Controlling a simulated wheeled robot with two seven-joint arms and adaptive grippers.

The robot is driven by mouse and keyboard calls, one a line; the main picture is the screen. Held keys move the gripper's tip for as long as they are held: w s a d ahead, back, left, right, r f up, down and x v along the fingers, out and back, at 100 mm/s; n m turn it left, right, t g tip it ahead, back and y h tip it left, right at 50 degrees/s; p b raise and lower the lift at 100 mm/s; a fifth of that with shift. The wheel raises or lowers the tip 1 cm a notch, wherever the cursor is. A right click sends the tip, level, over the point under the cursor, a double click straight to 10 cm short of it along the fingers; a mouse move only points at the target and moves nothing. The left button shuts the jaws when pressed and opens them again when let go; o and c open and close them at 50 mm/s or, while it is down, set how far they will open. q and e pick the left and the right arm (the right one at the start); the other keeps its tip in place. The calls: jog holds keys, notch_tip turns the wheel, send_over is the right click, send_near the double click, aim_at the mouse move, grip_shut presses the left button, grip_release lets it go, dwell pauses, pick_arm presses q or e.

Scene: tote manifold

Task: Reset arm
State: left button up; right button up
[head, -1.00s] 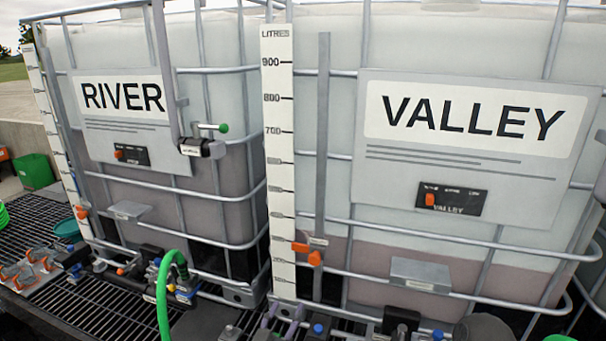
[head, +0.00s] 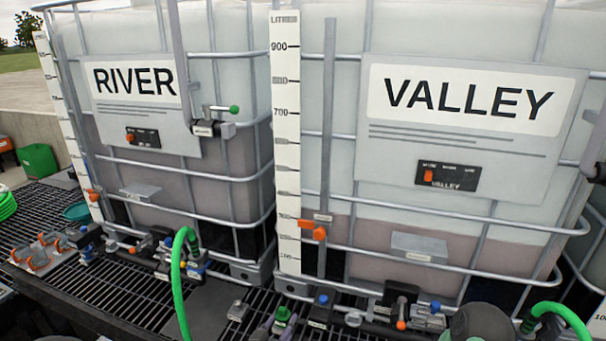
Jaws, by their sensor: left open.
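A dark shape at the lower left edge looks like my left gripper (head: 42,318), open and mostly cut off by the frame, in front of the grating's edge. Nothing shows between its fingers. It is apart from the tanks. Each has a label plate with an orange switch: the RIVER switch (head: 130,138) and the VALLEY switch (head: 429,175).
A litre scale (head: 287,150) with an orange pointer (head: 319,233) stands between the tanks. A green hose (head: 176,285) arches over the black grating (head: 125,290); another green hose (head: 560,308) is at lower right. Several valves and fittings line the tank fronts. Orange clamps (head: 38,260) lie at left.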

pick_arm(q)
jog(key=s+a+f+n+g+b, duration=0.1)
jog(key=s+f, duration=0.4)
jog(key=f, duration=0.5)
jog(key=s+a+f+n+g+b, duration=0.1)
jog(key=s+f+g, duration=0.4)
jog(key=f, duration=0.6)
jog(key=s+a+f+n+g+y+b, duration=0.1)
jog(key=s+f+n+g, duration=0.3)
jog(key=f, duration=0.6)
jog(key=shift+s+a+f+g, duration=0.2)
jog(key=shift+s+a+g, duration=0.3)
jog(key=shift+s+a, duration=0.45)
jog(key=s+f+g, duration=0.1)
jog(key=s, duration=0.1)
jog(key=s+f+n+g, duration=0.1)
jog(key=s+f, duration=0.1)
jog(key=s, duration=0.1)
jog(key=s+f+b, duration=0.1)
jog(key=s, duration=0.1)
jog(key=shift+s+d+f+n+g, duration=0.1)
jog(key=shift+s+f+n+g, duration=0.05)
jog(key=shift+f+n+g, duration=0.2)
jog(key=shift+c, duration=0.3)
